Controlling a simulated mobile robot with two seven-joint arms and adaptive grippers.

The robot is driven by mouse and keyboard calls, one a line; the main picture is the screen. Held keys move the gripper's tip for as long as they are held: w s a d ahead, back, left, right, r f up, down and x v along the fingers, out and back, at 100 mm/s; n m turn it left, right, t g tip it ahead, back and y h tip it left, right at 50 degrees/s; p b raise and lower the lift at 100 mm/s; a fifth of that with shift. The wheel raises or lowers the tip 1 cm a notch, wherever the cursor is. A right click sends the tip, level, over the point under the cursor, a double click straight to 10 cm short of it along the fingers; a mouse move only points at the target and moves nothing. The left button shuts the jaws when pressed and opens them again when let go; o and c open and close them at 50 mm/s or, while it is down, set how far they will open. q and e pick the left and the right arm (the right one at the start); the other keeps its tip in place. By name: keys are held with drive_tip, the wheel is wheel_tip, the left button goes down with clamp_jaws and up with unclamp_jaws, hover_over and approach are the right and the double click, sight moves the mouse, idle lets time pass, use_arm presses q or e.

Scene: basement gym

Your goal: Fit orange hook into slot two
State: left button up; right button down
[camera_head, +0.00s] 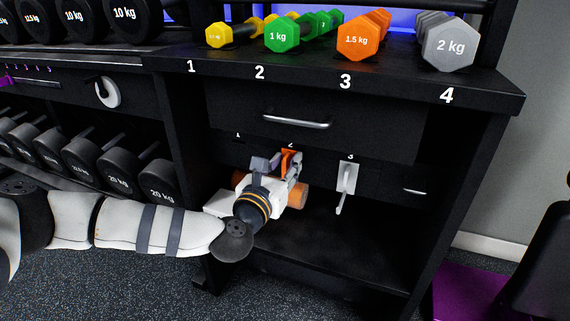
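The orange hook (288,155) is at the slot marked 2, on the dark back panel below the drawer. My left gripper (286,164) reaches in from the left, with its fingers on both sides of the hook. It appears shut on the hook. The fingers and wrist cover the hook's lower part and most of the slot. I cannot tell whether the hook is seated or only held against the panel. My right gripper is not in view.
A grey hook (346,184) hangs at slot 3, just right of my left gripper. A drawer handle (296,120) juts out above. Small numbered dumbbells (363,37) stand on top. Black dumbbells (88,157) fill the left rack. The lower shelf (330,255) is clear.

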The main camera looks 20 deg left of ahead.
use_arm(q)
drive_tip(key=s, duration=1.2)
drive_tip(key=shift+a, duration=0.2)
